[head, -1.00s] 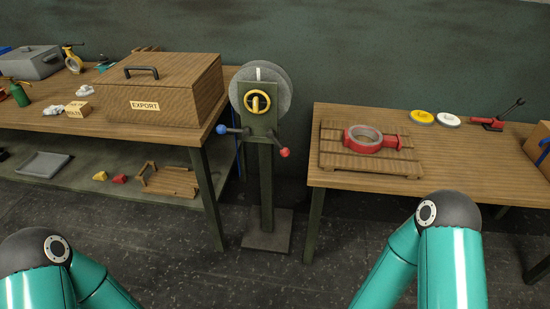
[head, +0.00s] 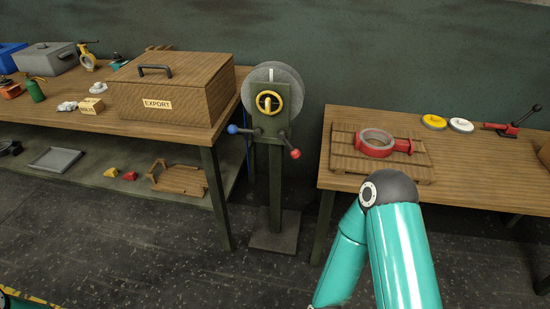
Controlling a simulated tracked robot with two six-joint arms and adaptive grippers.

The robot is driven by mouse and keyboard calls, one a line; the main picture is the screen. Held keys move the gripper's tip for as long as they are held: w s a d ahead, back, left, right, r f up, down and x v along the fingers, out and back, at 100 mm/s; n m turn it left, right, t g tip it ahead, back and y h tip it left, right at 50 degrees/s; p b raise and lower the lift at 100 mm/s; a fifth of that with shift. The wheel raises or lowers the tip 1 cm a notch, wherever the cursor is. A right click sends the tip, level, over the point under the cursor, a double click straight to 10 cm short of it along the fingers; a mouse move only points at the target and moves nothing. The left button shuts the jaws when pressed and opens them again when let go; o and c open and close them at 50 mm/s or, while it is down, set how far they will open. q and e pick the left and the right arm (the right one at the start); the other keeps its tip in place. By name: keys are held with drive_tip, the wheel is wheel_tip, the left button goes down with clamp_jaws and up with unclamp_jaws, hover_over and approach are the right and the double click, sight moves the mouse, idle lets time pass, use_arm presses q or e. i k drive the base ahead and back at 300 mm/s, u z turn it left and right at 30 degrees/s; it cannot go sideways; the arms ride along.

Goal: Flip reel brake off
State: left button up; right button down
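The reel (head: 288,90) is a grey disc with a white mark on top, mounted on a dark green post (head: 275,190) between the two tables. A yellow ring (head: 268,102) sits at its front. A lever with a blue knob (head: 232,129) sticks out to the left of the post's plate, and one with a red knob (head: 295,154) sticks out lower right. The frames do not show which lever is the brake. Neither gripper shows in the head view; only my teal arm links are visible.
The left table (head: 60,118) bears a wooden EXPORT box (head: 175,90). The right table (head: 480,178) bears a wooden pallet (head: 345,160) with a red valve body (head: 376,146), plus a yellow disc (head: 434,121) and a white disc (head: 461,125). Open floor lies before the post.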

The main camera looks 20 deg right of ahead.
sight(294, 154)
drive_tip(key=u, duration=0.1)
drive_tip(key=i, duration=1)
drive_tip(key=z, duration=0.1)
